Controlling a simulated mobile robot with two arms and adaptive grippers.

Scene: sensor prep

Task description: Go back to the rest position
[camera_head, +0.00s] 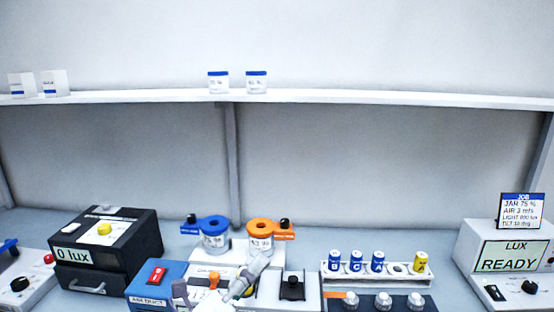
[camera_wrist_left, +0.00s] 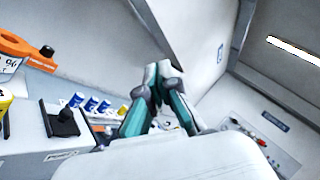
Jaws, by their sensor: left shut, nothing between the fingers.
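My left gripper (camera_head: 260,262) reaches up from the bottom middle in the head view, in front of the jar station. In the left wrist view its two fingers (camera_wrist_left: 158,75) are closed together with nothing between them. It is apart from the blue-lidded jar (camera_head: 214,240) and the orange-lidded jar (camera_head: 260,243). My right gripper is not in view.
A black light box (camera_head: 130,262) reading 0 lux stands left, by a blue air duct unit (camera_head: 150,298). A rack (camera_head: 340,280) holds several capped vials. A LUX READY box (camera_head: 492,250) with a job card (camera_head: 520,211) is right.

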